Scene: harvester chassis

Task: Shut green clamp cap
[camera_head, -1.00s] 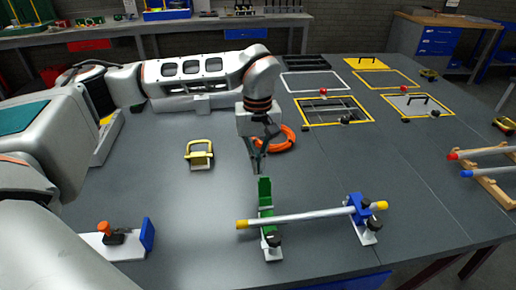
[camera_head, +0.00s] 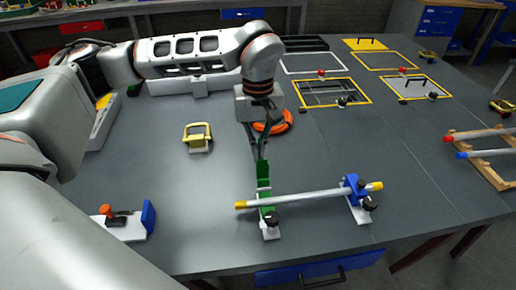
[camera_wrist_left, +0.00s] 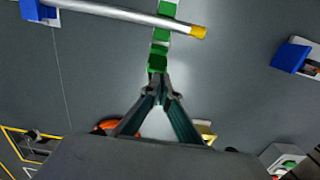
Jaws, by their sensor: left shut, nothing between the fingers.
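The green clamp (camera_head: 266,205) stands on a white base near the front of the table, and a silver rod (camera_head: 310,197) with yellow ends lies through it. Its green cap (camera_head: 263,174) is raised, open on the far side of the rod. My left gripper (camera_head: 261,157) is shut and empty, pointing down at the cap's upper end. In the left wrist view the fingertips (camera_wrist_left: 161,91) are close to the cap's end (camera_wrist_left: 157,63); I cannot tell whether they touch. My right gripper is not in view.
A blue clamp (camera_head: 357,189) holds the rod's right part. An orange ring (camera_head: 273,123) lies behind my left gripper, and a yellow-framed block (camera_head: 198,137) stands to the left. A white fixture with a blue plate (camera_head: 148,217) is at the front left. The table between is clear.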

